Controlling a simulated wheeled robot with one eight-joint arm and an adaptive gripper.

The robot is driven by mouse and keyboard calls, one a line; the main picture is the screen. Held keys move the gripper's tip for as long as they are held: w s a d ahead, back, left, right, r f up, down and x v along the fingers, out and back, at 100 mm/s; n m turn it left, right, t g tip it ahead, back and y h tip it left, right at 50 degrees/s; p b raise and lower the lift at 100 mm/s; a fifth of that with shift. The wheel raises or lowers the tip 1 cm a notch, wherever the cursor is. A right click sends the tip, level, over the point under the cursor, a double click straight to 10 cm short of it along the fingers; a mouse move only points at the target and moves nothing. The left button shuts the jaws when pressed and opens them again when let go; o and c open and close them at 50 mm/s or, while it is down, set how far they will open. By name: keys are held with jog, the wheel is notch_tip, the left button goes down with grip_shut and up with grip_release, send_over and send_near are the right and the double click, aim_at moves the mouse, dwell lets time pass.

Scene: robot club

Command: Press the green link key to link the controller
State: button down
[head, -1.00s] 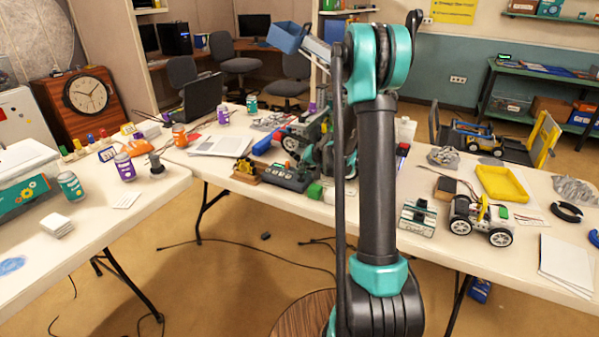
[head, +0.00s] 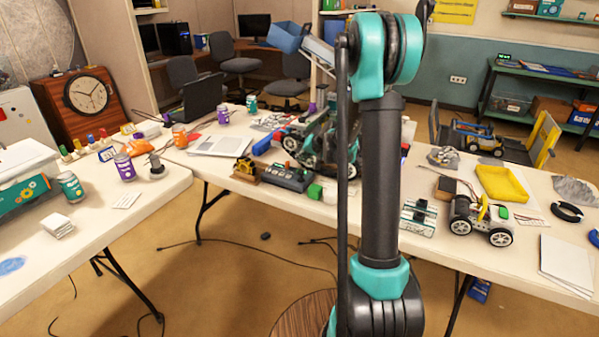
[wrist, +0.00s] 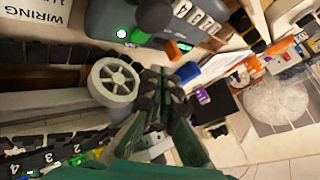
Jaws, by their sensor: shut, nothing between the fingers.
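A grey controller box (head: 285,177) with several small keys lies near the front edge of the far table. In the wrist view a grey rounded housing (wrist: 98,22) fills part of the top, with a bright green-white lit spot (wrist: 121,33), a green part (wrist: 139,36) beside it and white number tags. I cannot tell for sure which of these is the link key. My gripper (wrist: 165,88) is shut and empty, below the housing in the wrist view and apart from it. In the head view my gripper (head: 312,148) is partly hidden behind my arm, just behind and right of the controller.
A grey spoked wheel (wrist: 115,79) shows close beside my gripper. A green block (head: 315,191) lies right of the controller. White papers (head: 220,145) lie behind left.

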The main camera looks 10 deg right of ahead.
jog(key=shift+r, duration=1.2)
jog(key=shift+s, duration=0.1)
jog(key=s+d+f+n+g+h, duration=0.1)
jog(key=s+f+g+h, duration=0.1)
jog(key=s, duration=1.8)
jog(key=s+d+f+n+g+h, duration=0.1)
jog(key=s+d+f+n+h, duration=0.1)
jog(key=s, duration=1.8)
jog(key=shift+s+d+f+g+h, duration=0.3)
jog(key=shift+s+f+g, duration=0.1)
jog(key=shift+f, duration=0.15)
